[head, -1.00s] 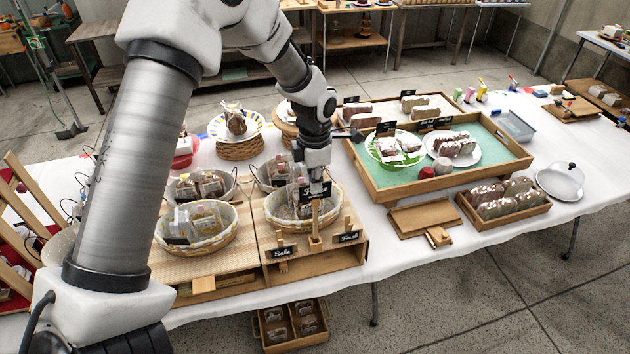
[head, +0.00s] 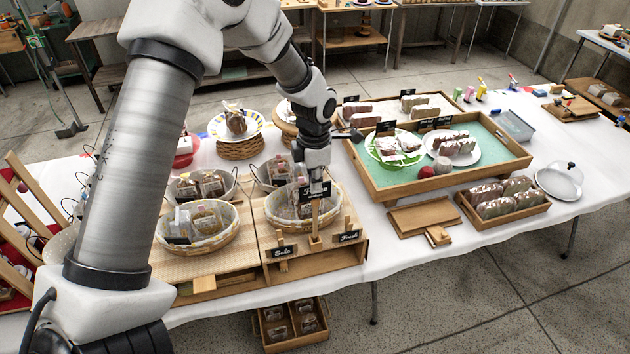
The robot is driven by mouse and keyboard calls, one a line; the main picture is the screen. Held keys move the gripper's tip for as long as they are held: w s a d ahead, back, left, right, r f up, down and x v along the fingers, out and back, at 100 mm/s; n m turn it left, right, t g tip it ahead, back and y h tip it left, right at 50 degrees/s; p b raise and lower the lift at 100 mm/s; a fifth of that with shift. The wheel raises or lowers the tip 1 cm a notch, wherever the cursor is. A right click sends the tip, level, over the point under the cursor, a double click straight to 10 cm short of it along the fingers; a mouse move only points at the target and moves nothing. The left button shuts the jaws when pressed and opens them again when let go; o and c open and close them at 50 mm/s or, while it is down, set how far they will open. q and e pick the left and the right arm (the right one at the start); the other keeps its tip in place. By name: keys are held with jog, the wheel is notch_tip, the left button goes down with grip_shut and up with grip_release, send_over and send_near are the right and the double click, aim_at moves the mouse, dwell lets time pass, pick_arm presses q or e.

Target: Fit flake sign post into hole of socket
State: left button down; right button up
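My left gripper (head: 315,179) is over the front of the wooden display stand, pointing down. It appears shut on the flake sign, a small black board (head: 315,190) with pale lettering, on a thin wooden post (head: 315,213). The post stands upright below the gripper. Its lower end meets the small wooden socket (head: 315,242) at the stand's front edge. I cannot tell how deep the post sits in the hole. My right gripper is not in view.
A basket (head: 282,222) of wrapped goods sits close behind the post. A "Sale" sign (head: 283,251) and another black sign (head: 348,236) flank the socket. A teal-lined tray (head: 395,187) and wooden boards (head: 425,216) lie to the right.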

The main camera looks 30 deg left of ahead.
aim_at(315, 198)
pick_arm(q)
jog(key=shift+f+b, duration=1.15)
jog(key=shift+f, duration=1.2)
jog(key=c, duration=1.2)
grip_release()
jog(key=shift+c, duration=0.2)
notch_tip(315, 198, up, 12)
jog(key=shift+r, duration=0.1)
